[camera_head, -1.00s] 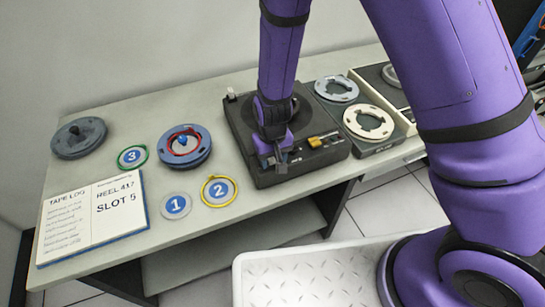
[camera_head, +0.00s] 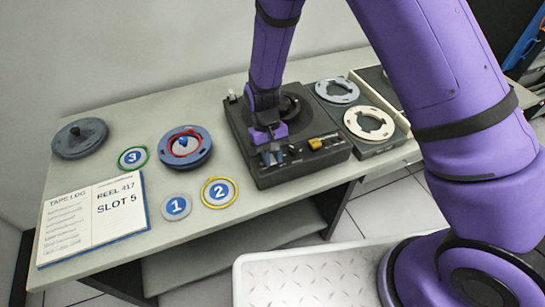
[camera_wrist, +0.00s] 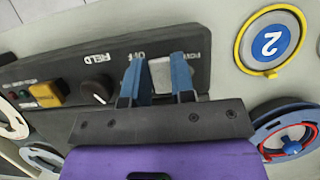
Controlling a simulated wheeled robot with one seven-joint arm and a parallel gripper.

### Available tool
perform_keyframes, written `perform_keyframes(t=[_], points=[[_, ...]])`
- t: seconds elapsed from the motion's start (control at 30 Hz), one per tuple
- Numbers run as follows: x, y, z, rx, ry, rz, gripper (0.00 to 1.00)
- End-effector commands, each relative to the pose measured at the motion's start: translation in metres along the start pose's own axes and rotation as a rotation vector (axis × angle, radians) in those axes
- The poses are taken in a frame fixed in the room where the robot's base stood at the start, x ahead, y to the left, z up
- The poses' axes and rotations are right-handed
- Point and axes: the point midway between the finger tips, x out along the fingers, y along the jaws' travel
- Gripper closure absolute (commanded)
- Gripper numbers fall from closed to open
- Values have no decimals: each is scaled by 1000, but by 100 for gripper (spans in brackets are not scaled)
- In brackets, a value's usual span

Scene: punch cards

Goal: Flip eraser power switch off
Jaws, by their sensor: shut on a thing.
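The eraser (camera_head: 325,158) is a dark box on the table, with labels FIELD, OFF and a partly hidden "POW…" on its panel in the wrist view. My gripper (camera_head: 271,158) is down at its front left corner. In the wrist view my gripper (camera_wrist: 157,75) has its two blue fingers on either side of the grey power switch (camera_wrist: 159,72), shut on it. The fingers and palm hide part of the switch, so its exact position is unclear. A black knob (camera_wrist: 97,89) with a white mark sits beside the fingers, and a yellow button (camera_wrist: 46,94) lies farther left.
Discs 1 (camera_head: 176,207), 2 (camera_head: 219,192) and 3 (camera_head: 133,157) lie left of the eraser. A blue reel (camera_head: 200,152) with a red ring, a grey reel (camera_head: 80,138) and an open log book (camera_head: 92,222) are there too. Pale reels (camera_head: 369,123) stand to the right.

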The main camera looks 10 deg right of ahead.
Motion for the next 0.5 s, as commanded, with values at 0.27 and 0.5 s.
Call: perform_keyframes(t=[0.27, 0.5], points=[[-1, 0, -2, -1, -74, 0, 100], [-1, 0, -1, -1, -74, 0, 100]])
